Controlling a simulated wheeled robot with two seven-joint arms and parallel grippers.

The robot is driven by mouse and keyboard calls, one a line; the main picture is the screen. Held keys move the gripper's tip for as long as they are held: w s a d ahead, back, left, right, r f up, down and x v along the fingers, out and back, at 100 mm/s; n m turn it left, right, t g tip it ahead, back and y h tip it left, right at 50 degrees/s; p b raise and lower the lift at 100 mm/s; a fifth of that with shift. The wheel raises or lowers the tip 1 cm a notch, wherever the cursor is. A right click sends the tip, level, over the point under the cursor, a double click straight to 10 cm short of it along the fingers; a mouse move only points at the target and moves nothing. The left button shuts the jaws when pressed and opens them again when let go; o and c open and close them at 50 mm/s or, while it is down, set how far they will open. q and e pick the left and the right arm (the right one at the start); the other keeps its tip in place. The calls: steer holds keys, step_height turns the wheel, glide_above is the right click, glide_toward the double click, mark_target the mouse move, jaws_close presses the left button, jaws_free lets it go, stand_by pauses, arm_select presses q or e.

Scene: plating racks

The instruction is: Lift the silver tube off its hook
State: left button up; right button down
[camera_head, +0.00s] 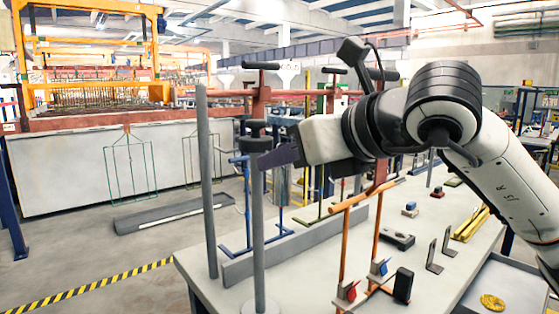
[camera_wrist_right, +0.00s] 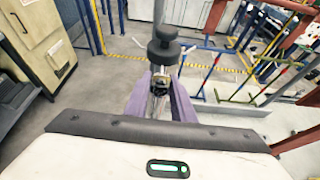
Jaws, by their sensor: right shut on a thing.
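My right gripper (camera_head: 268,160) reaches in from the right at the grey post with black discs on top (camera_head: 258,215). Its purple fingers are shut just below the discs, and they show from behind in the right wrist view (camera_wrist_right: 160,98). Between them is a small shiny silver piece (camera_wrist_right: 159,84), which I take to be the silver tube; most of it is hidden by the fingers and wrist. The black discs (camera_wrist_right: 163,48) stand just beyond it. I cannot make out the hook or whether the tube still touches it. My left gripper is not in view.
A second grey post (camera_head: 206,190) stands to the left on the white table. A blue stand (camera_head: 248,200) and an orange frame (camera_head: 343,240) with red and blue clips stand close by.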

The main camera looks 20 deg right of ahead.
steer(key=shift+s+d, duration=0.15)
steer(key=shift+s, duration=0.3)
steer(key=s+d+b, duration=0.2)
steer(key=s, duration=0.4)
steer(key=shift+s+d+r, duration=0.15)
steer(key=shift+s+r, duration=0.15)
steer(key=shift+r, duration=0.1)
steer(key=shift+f, duration=0.1)
stand_by(0.4)
